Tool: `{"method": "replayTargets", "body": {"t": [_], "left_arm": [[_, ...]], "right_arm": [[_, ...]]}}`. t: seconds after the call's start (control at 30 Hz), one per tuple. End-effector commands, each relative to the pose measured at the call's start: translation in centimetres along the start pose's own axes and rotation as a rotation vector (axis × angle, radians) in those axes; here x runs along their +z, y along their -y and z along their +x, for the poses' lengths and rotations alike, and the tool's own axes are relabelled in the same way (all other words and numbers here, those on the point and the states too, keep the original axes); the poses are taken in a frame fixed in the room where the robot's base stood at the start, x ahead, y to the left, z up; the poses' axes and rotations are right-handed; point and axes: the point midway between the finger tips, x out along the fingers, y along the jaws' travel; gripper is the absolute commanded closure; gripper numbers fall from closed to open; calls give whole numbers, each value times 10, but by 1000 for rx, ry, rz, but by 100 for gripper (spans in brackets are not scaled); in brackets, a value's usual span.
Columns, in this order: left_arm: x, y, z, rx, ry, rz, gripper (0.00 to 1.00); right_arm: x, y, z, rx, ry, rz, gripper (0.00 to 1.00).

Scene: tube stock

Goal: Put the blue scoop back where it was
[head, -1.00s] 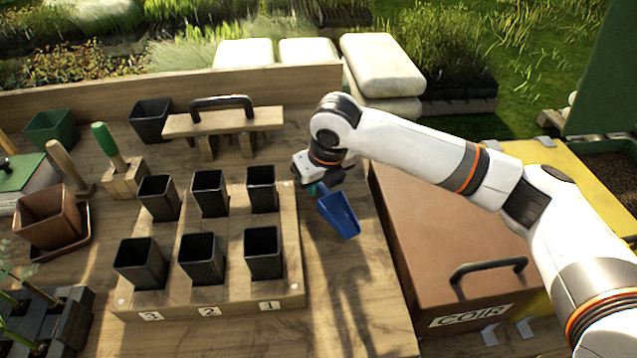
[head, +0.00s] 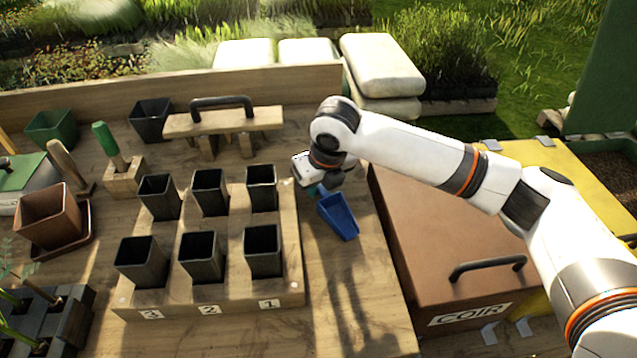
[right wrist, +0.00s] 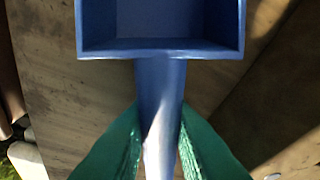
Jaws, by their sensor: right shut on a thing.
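The blue scoop (head: 339,216) is on the right part of the wooden bench, right of the tray of black pots. My right gripper (head: 316,190) is shut on its handle. In the right wrist view, the green fingers (right wrist: 160,140) press on both sides of the handle, and the scoop's tray (right wrist: 160,25) points away from them. The scoop's tray extends toward the bench's front right. I cannot tell whether the scoop touches the bench. My left gripper is not in view.
A wooden tray (head: 290,285) with several black pots stands to the left. A brown COIR box (head: 440,230) with a handle is to the right. A wooden stand (head: 225,122) with a black handle is behind. Bare bench lies in front of the scoop.

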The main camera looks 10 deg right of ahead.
Motion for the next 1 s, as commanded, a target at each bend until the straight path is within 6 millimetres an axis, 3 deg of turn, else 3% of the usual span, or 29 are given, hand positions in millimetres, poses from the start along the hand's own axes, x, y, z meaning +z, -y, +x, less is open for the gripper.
{"method": "replayTargets", "body": {"t": [0.3, 0.63, 0.67, 0.77, 1.0], "left_arm": [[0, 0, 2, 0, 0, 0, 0], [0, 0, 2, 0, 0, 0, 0], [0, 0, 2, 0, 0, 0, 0], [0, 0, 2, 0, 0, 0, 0], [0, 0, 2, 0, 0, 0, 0]], "right_arm": [[9, 1, 14, 0, 21, 1, 100], [10, 0, 16, 0, 24, 3, 100], [10, 0, 17, 0, 24, 3, 79], [10, 0, 17, 0, 24, 3, 62], [10, 0, 14, 0, 24, 2, 62]]}}
